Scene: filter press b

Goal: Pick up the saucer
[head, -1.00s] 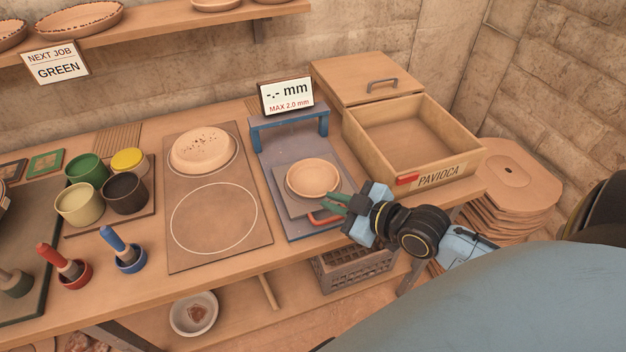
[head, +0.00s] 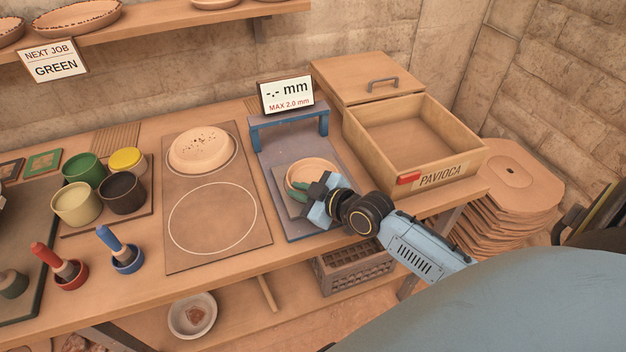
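The saucer (head: 313,168) is a small round terracotta dish. It sits on a square plate (head: 281,178) on the blue-grey gauge stand (head: 300,142), below a display reading "-.- mm, MAX 2.0 mm". My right gripper (head: 298,190) is over the front of the saucer, its green fingers at the near rim. The gripper body hides the saucer's front right part. I cannot tell whether the fingers touch the rim or how far apart they are. My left gripper is not in view.
An open wooden drawer box (head: 412,140) labelled PAVIOCA stands right of the stand. Left of it is a board (head: 218,250) with two marked circles, a speckled clay piece (head: 201,150) on the back one. Paint pots (head: 122,192) and stamps (head: 123,250) stand further left.

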